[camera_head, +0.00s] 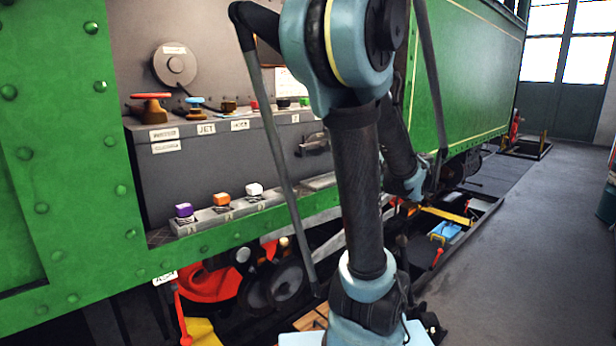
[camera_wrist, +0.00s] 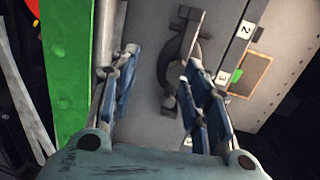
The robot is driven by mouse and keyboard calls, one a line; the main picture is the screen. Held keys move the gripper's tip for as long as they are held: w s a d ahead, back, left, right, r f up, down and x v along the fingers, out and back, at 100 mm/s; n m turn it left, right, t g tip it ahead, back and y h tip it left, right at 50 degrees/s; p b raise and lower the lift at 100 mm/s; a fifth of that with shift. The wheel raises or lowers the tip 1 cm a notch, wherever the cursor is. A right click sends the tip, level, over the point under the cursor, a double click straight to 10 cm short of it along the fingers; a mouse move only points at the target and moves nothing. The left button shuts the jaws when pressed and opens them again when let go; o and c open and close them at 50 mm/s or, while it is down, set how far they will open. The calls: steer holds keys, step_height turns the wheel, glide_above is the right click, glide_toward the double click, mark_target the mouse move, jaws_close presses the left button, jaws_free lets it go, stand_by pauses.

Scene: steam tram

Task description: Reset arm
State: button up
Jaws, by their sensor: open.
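My arm stands in the middle of the head view, in front of the green steam tram (camera_head: 470,70). Beyond the fingers is a dark latch or handle (camera_wrist: 178,70) on a grey panel face. A gap seems to lie between the fingers and the handle, but the distance is hard to tell. A similar handle (camera_head: 314,143) shows on the grey console in the head view.
The console (camera_head: 230,165) carries a red-brown knob (camera_head: 151,106), a blue knob (camera_head: 195,103) and purple, orange and white blocks (camera_head: 222,201) on a lower ledge. A grey handrail (camera_head: 272,140) slants before it. The floor (camera_head: 540,250) at right is clear. Tools lie beside a pit at right.

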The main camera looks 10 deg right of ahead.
steer(key=s+a+f+n+g+h, duration=0.45)
steer(key=s+a+f+g, duration=0.45)
steer(key=s+f, duration=0.5)
steer(key=s+d+f+n+g+h, duration=0.1)
steer(key=s+d+f+n+h, duration=0.4)
steer(key=s+f, duration=0.3)
steer(key=shift+s+f+n+g+h, duration=0.15)
steer(key=shift+s+n+g+h, duration=0.25)
steer(key=shift+s, duration=0.2)
steer(key=shift+w+f, duration=0.2)
steer(key=shift+w, duration=0.25)
